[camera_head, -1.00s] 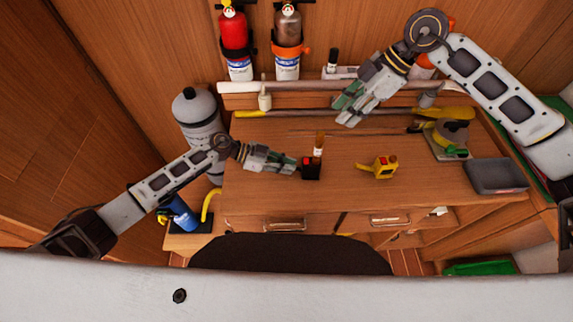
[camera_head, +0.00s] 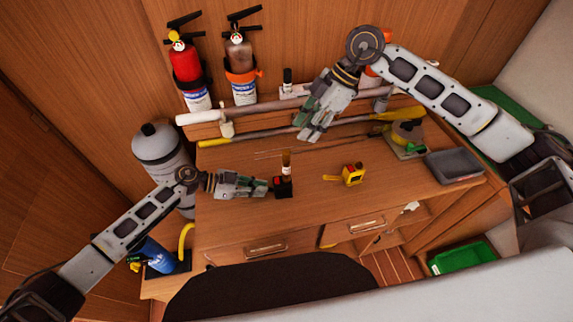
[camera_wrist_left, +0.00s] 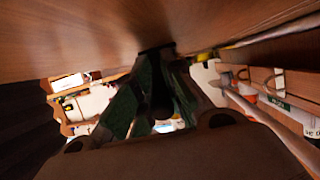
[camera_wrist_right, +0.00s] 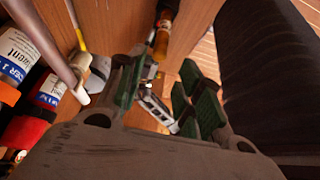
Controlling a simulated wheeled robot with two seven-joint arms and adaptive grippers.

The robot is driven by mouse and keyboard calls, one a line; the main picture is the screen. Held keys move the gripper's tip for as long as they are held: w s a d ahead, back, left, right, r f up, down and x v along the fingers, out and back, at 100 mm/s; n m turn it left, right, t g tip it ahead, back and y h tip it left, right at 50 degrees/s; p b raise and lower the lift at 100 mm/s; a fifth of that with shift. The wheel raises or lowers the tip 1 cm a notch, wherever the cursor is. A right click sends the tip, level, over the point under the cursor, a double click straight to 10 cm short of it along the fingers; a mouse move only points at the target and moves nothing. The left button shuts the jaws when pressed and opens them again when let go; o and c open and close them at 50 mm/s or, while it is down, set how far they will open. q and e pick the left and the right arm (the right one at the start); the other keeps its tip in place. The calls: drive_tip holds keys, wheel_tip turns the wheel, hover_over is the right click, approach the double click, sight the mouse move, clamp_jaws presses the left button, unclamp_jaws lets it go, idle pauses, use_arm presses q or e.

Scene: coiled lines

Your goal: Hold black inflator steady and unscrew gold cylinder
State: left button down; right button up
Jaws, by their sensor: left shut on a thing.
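The black inflator (camera_head: 284,188) stands upright on the desk with a red spot on its face. The slim gold cylinder (camera_head: 286,159) rises from its top, and a pale band shows low on it. My left gripper (camera_head: 268,187) is shut on the black inflator from the left. In the left wrist view its fingers (camera_wrist_left: 157,60) are dark and the grip is hard to see. My right gripper (camera_head: 312,130) is open and empty, above and behind the gold cylinder. In the right wrist view the gold cylinder (camera_wrist_right: 162,40) shows beyond the parted fingers (camera_wrist_right: 160,85).
A yellow tape measure (camera_head: 351,175) lies right of the inflator. A grey tray (camera_head: 454,166) sits at the desk's right. Rods (camera_head: 310,127) and fire extinguishers (camera_head: 240,70) line the back. A grey tank (camera_head: 160,145) stands left. The desk front is clear.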

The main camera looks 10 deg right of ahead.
drive_tip(key=n+h, duration=0.4)
drive_tip(key=n, duration=0.1)
approach(287, 151)
drive_tip(key=a+f, duration=0.2)
drive_tip(key=shift+s+a+f, duration=0.1)
drive_tip(key=shift+a+f, duration=0.05)
drive_tip(key=shift+a, duration=0.25)
drive_tip(key=shift+s+d+n+h, duration=0.15)
drive_tip(key=shift+d+n+h, duration=0.2)
drive_tip(key=shift+d, duration=0.25)
drive_tip(key=shift+f, duration=0.25)
drive_tip(key=shift+f, duration=4.3)
